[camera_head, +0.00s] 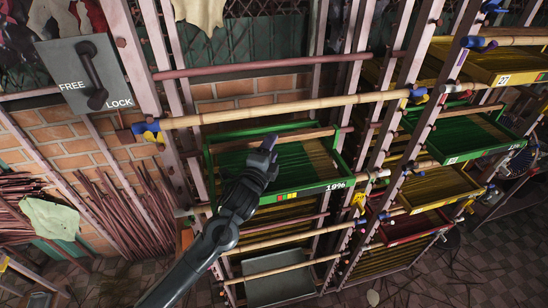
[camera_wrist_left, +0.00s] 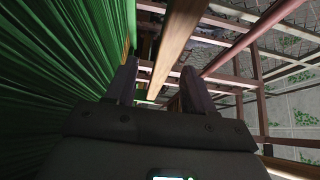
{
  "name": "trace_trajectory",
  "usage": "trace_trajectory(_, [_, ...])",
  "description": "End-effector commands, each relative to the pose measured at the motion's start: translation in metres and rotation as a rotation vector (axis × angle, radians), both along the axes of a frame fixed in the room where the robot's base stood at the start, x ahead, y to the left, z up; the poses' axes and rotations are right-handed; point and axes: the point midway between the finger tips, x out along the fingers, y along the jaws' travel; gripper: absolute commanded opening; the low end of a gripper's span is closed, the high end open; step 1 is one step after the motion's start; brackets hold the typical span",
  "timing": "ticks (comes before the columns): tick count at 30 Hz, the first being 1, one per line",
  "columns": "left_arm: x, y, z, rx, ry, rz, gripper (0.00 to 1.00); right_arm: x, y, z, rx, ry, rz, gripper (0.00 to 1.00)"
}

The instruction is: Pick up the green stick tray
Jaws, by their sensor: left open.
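A green stick tray (camera_head: 335,187) with the number 1896 and small coloured squares on its front sits in the middle of the rack. It holds many thin sticks, green on the left and yellowish on the right. A wooden bar (camera_head: 305,135) runs along its far side. My left gripper (camera_head: 270,146) is over the tray, near that bar, and hides part of it. In the left wrist view, the gripper (camera_wrist_left: 163,78) is open, a wooden bar (camera_wrist_left: 177,38) runs in line with the gap between its fingers, and green sticks (camera_wrist_left: 55,60) fill the left. Contact is unclear. My right gripper is out of view.
A bamboo pole (camera_head: 290,110) crosses the rack above the tray. Another green tray (camera_head: 480,150), a yellow tray (camera_head: 500,72) and a red tray (camera_head: 415,232) stand to the right. A FREE/LOCK lever panel (camera_head: 85,75) is at upper left. Rack posts flank the tray.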

Motion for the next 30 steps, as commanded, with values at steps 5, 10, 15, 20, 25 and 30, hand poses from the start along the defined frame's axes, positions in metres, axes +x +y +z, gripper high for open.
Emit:
trace_trajectory(5, [0.021, -0.004, 0.006, 0.0, 0.001, 0.001, 0.53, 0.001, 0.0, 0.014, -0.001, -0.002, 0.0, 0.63])
trace_trajectory(10, [0.033, -0.009, 0.005, 0.0, 0.001, 0.001, 0.53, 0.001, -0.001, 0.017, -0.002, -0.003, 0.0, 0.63])
trace_trajectory(15, [0.038, -0.011, 0.004, 0.0, 0.0, 0.0, 0.53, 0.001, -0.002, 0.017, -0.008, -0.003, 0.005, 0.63])
trace_trajectory(20, [0.038, -0.01, 0.003, 0.0, 0.0, 0.0, 0.53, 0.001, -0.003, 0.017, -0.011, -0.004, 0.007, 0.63])
trace_trajectory(25, [0.038, -0.01, 0.003, 0.0, 0.0, 0.0, 0.35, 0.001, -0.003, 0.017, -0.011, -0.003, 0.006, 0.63])
trace_trajectory(30, [0.038, -0.01, 0.003, 0.0, 0.0, 0.0, 0.09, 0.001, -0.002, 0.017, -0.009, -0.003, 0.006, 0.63])
